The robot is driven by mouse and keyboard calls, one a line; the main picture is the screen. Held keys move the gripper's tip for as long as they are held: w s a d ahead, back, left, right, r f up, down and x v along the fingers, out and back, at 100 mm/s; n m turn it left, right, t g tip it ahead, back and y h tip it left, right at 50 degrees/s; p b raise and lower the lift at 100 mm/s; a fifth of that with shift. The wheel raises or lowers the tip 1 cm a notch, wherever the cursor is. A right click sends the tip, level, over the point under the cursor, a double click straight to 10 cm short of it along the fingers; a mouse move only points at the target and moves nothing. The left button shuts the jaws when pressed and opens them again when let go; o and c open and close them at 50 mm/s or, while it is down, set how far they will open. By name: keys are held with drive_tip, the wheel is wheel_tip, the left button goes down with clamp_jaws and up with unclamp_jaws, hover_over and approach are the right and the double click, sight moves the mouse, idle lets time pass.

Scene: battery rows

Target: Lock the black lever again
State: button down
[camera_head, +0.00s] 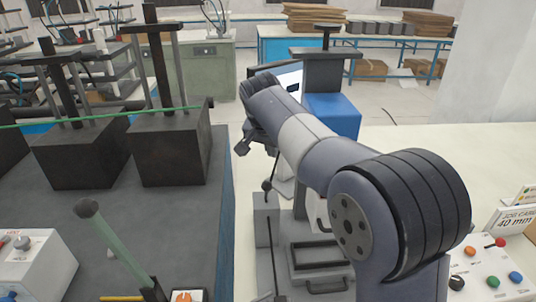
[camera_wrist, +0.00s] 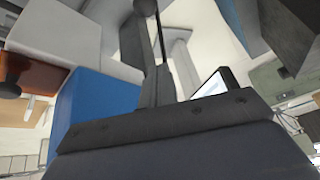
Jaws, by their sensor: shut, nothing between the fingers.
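A thin black lever with a round black knob (camera_head: 267,185) stands at a grey block (camera_head: 266,218), below and right of my gripper in the head view. Its rod runs up and slightly right from the knob. In the wrist view a black rod with a dark knob (camera_wrist: 146,7) shows at the top, probably the same lever. My gripper (camera_head: 243,149) hangs above and left of the knob and looks apart from it. It is shut and holds nothing. Whether the lever is locked cannot be told. My arm hides part of the fixture.
A green-handled lever (camera_head: 118,245) and black blocks (camera_head: 170,148) with upright posts stand on the dark table to the left. A blue box (camera_head: 333,117) is behind my arm. A button panel (camera_head: 492,268) lies at the right. A drawer-like grey tray (camera_head: 318,272) sits below.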

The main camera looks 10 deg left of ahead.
drive_tip(key=p+x, duration=0.2)
drive_tip(key=x, duration=0.7)
drive_tip(key=s, duration=0.4)
drive_tip(key=shift+a+f+p, duration=0.15)
drive_tip(key=shift+a+p, duration=0.15)
drive_tip(key=shift+a, duration=0.1)
drive_tip(key=shift+f+b, duration=0.15)
drive_tip(key=shift+b, duration=0.4)
